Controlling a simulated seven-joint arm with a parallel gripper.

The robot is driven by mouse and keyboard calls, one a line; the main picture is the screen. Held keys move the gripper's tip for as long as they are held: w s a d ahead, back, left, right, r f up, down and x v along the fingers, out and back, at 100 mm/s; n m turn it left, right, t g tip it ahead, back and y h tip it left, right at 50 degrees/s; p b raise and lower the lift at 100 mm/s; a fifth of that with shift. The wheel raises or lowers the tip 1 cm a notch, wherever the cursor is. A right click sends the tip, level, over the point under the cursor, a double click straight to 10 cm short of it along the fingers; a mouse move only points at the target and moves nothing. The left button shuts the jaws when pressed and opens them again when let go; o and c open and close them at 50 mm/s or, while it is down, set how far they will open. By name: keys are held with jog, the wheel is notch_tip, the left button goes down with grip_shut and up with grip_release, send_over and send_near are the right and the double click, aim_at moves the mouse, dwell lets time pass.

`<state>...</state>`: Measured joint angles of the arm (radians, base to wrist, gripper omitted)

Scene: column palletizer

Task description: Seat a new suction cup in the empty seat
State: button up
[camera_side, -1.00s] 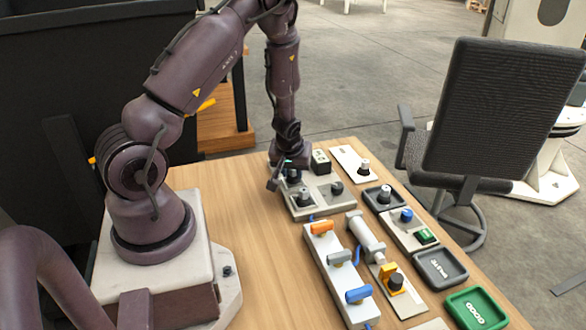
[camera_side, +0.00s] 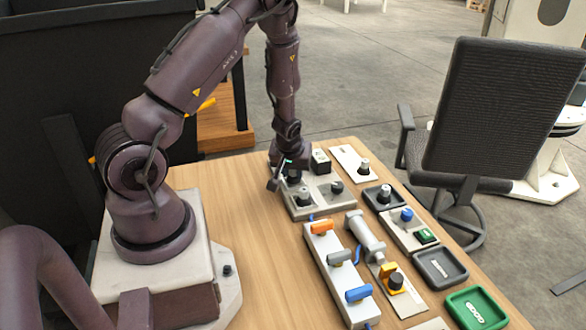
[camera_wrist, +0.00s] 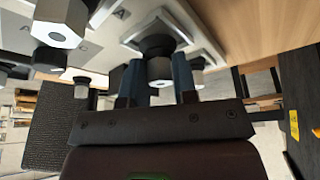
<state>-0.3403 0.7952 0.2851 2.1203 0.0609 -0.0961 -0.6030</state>
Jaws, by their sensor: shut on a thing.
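In the wrist view, my gripper (camera_wrist: 157,84) is shut on a suction cup (camera_wrist: 160,70), with one blue-grey finger on each side of its metal hex fitting. The cup's black rubber part is at a pale square seat (camera_wrist: 178,28); I cannot tell whether it touches or is fully in. Other cups with hex fittings (camera_wrist: 58,27) stand to the left on the same plate. In the side view, my gripper (camera_side: 283,176) is low over the far left of the pale plate (camera_side: 318,208). Two cups (camera_side: 337,188) (camera_side: 304,196) stand on that plate; the held one is mostly hidden.
A white strip with a fitting (camera_side: 349,160) and a dark tray with a cup (camera_side: 384,196) lie right of the plate. Nearer are a button panel (camera_side: 421,239), a valve strip (camera_side: 338,278), a grey tray (camera_side: 440,278) and a green tray (camera_side: 460,306). The table's left middle is clear.

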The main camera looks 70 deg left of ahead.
jog(key=shift+f, duration=0.45)
jog(key=o, duration=0.6)
jog(key=shift+v, duration=5.5)
